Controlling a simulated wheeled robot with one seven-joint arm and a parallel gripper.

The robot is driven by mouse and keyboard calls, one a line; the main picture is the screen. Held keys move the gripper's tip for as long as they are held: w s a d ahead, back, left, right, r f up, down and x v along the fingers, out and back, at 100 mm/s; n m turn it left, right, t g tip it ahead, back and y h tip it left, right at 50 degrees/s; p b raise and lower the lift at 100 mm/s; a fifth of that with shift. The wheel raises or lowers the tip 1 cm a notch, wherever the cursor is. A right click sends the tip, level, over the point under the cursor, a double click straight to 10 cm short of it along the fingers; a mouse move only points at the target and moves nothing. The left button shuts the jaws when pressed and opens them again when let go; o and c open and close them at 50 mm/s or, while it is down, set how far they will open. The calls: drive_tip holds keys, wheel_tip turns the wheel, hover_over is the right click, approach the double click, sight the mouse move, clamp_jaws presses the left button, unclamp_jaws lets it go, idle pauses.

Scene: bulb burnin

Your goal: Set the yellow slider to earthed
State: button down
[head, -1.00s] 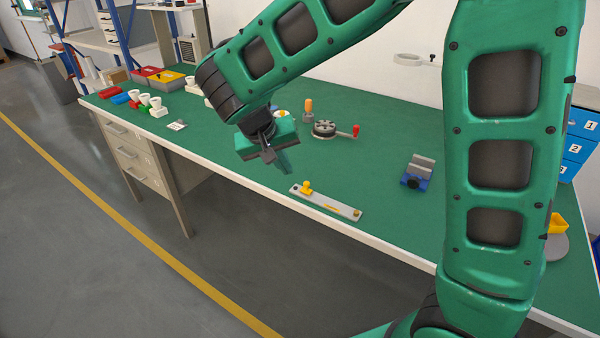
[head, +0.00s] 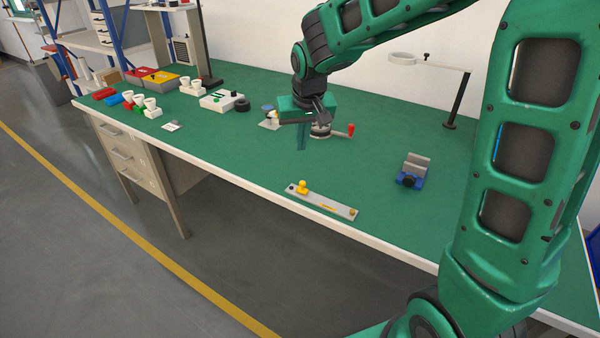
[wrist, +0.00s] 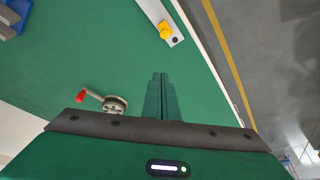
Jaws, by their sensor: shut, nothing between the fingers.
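The yellow slider (head: 303,187) is a small knob near the left end of a flat grey plate (head: 335,208) by the table's front edge. A black dot marks the plate's left end, and a yellow mark lies to the right of the knob. In the wrist view the yellow knob (wrist: 166,31) and part of the plate (wrist: 152,9) show at the top, next to a black dot; the plate's other end is cut off. My gripper (head: 301,148) is above the table, behind the plate and apart from it. Its green fingers (wrist: 161,82) are together and empty.
A round device with a red-handled crank (head: 350,130) stands beside my gripper. A blue and grey vise-like block (head: 412,172) sits to the right. Cups and coloured bins (head: 160,80) stand at the left. Green tabletop between my gripper and the plate is clear.

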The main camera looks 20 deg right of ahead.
sight(302, 186)
drive_tip(key=shift+f, duration=0.1)
drive_tip(key=x, duration=0.9)
drive_tip(key=shift+f, duration=0.2)
drive_tip(key=shift+s+f, duration=0.1)
drive_tip(key=shift+f, duration=0.25)
drive_tip(key=shift+s+a+f, duration=0.1)
drive_tip(key=shift+s, duration=0.75)
drive_tip(key=shift+s+a+f, duration=0.1)
drive_tip(key=shift+s, duration=0.75)
